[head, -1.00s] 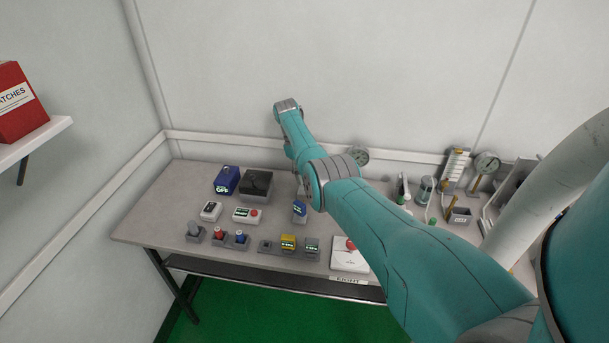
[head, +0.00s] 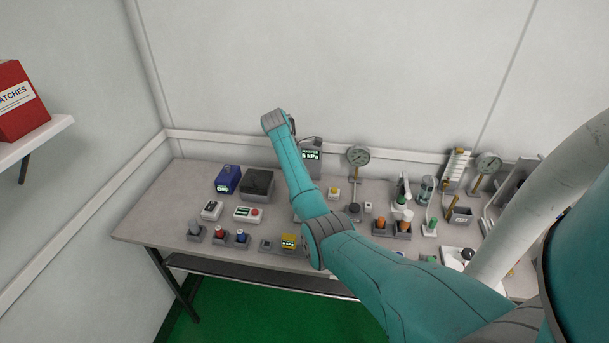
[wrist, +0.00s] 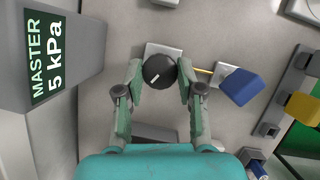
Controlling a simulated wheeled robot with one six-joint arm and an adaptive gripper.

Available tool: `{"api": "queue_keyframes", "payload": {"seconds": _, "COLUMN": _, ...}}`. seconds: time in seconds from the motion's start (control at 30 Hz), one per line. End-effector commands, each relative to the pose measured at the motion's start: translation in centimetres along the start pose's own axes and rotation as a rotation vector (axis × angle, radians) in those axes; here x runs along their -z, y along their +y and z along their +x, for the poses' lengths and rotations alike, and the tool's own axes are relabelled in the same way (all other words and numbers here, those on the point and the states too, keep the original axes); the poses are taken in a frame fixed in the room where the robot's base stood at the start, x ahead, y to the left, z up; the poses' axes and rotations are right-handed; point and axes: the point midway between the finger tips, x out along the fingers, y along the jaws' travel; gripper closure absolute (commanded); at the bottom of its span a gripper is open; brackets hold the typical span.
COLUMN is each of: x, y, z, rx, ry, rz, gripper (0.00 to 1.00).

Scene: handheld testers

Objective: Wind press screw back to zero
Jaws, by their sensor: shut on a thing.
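The press screw's round black knob (wrist: 158,76) with a white mark sits on a pale square base in the wrist view. My gripper (wrist: 161,66) has one finger on each side of the knob and is shut on it. A yellow tube runs from the base to a blue handheld tester (wrist: 240,86) on the right. A grey master unit (wrist: 75,40) on the left reads "MASTER 5 kPa"; its display also shows in the head view (head: 311,155). In the head view my arm hides the gripper, the knob and the blue tester.
A yellow tester (wrist: 302,106) in a grey cradle stands at the right of the wrist view. In the head view, a dial gauge (head: 358,157) and bottles (head: 405,222) stand right of my arm.

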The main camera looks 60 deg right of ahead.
Motion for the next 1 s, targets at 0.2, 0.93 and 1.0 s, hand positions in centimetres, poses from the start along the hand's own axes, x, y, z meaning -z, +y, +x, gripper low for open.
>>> {"api": "queue_keyframes", "payload": {"seconds": 0.2, "x": 0.2, "y": -0.36, "z": 0.4, "rx": -0.075, "ry": 0.001, "rz": -0.193, "gripper": 0.97}}
{"api": "queue_keyframes", "payload": {"seconds": 0.93, "x": -0.04, "y": -0.76, "z": 0.58, "rx": -0.337, "ry": 0.005, "rz": -0.834, "gripper": 0.97}}
{"api": "queue_keyframes", "payload": {"seconds": 1.0, "x": -0.05, "y": -0.77, "z": 0.56, "rx": -0.364, "ry": 0.006, "rz": -0.895, "gripper": 0.97}}
